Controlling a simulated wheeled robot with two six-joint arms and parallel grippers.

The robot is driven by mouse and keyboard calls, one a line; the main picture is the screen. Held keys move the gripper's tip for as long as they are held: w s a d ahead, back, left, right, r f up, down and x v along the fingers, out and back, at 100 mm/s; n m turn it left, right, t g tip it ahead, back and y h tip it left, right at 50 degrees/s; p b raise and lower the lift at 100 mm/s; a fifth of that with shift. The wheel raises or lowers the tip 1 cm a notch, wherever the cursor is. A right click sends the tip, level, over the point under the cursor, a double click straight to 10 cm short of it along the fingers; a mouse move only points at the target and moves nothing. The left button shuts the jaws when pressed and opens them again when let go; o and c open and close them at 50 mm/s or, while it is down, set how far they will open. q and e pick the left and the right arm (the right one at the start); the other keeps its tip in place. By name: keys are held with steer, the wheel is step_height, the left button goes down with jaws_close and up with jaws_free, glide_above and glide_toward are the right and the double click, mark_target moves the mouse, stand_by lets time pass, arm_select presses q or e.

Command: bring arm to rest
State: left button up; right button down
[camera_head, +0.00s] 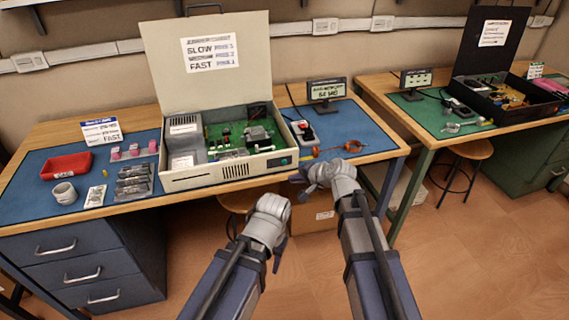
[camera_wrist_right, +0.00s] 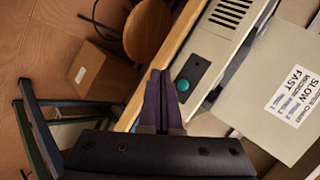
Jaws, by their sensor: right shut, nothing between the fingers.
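My right arm (camera_head: 360,240) reaches up from the bottom of the head view. Its gripper (camera_head: 299,179) points left, just in front of the blue-topped bench's front edge. In the right wrist view the right gripper (camera_wrist_right: 160,88) has its dark fingers together with nothing between them, in front of the case's green button. My left arm (camera_head: 232,275) comes from the bottom left, with its wrist bent over. The left gripper (camera_head: 281,252) hangs down, mostly hidden behind the wrist, and its fingers cannot be made out.
The open computer case (camera_head: 230,170) stands on the blue mat (camera_head: 85,207), near the right gripper. A red-buttoned box (camera_head: 303,131), small display (camera_head: 326,91), red tray (camera_head: 66,166) and mug (camera_head: 64,193) are also there. A stool (camera_head: 472,149) stands below the right bench. Floor at right is clear.

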stand_by(0.5)
steer(key=s+d+r+n+g+h+p, duration=0.1)
steer(key=s+n+g+h+p, duration=0.3)
steer(key=s, duration=0.8)
steer(key=s+d+r+n+g+h+p, duration=0.1)
steer(key=s+d+n+g+h+p, duration=0.2)
steer(key=s, duration=1)
steer(key=n+p, duration=0.3)
steer(key=n, duration=0.1)
steer(key=shift+d+r+g+h, duration=0.3)
steer(key=shift+d+g+h, duration=0.05)
steer(key=shift+g+h, duration=0.05)
